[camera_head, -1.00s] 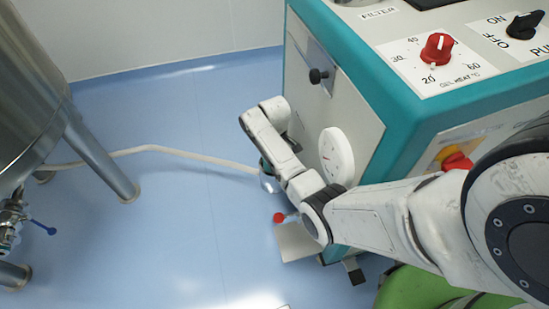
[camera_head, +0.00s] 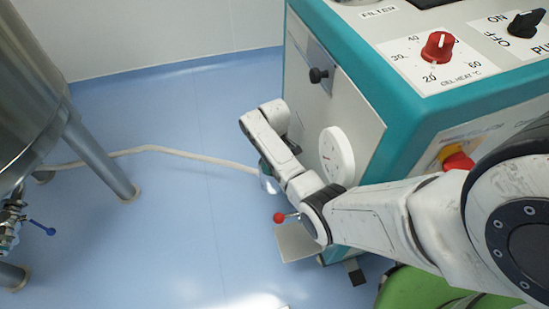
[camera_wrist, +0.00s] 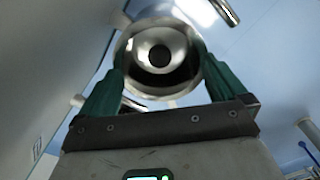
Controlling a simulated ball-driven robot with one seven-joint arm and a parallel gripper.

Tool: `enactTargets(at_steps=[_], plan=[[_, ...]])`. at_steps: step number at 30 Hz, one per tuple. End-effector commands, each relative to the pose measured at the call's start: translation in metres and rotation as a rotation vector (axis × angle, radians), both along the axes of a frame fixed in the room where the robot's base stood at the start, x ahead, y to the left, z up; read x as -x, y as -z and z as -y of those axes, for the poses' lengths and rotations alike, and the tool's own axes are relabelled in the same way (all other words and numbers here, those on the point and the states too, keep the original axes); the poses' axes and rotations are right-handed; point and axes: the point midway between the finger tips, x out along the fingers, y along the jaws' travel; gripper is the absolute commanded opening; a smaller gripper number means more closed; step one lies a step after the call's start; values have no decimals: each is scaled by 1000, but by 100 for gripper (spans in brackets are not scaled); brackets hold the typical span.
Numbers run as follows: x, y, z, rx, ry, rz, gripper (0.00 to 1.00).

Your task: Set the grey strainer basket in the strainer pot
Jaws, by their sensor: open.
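In the wrist view a round, shiny metal vessel (camera_wrist: 125,55), apparently the strainer pot, lies between and beyond my gripper's two green fingers (camera_wrist: 160,75). It has a bright rim, a paler inner ring and a dark round centre. I cannot tell whether that inner ring is the grey strainer basket; no basket stands out separately. The fingers are apart, on either side of the vessel's outline; contact cannot be judged. In the head view a small shiny vessel (camera_head: 268,184) shows beside the machine, partly hidden by my arm, which also hides most of my gripper.
The teal and white machine (camera_head: 350,95) stands close on the right, with a black knob (camera_head: 318,75) and white dial (camera_head: 336,155). A red ball handle (camera_head: 279,217) is low beside it. A pale hose (camera_head: 190,155) crosses the open blue floor toward a steel tank (camera_head: 30,90).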

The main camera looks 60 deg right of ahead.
Motion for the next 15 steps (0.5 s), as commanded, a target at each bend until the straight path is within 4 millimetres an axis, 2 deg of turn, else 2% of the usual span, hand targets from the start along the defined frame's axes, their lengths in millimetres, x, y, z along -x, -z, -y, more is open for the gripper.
enactTargets(at_steps=[4, 8, 15], plan=[[1, 1, -1, -3, -1, -3, 100], [1, -8, -1, -2, 0, -2, 100], [0, -57, -1, 0, -1, 0, 100]])
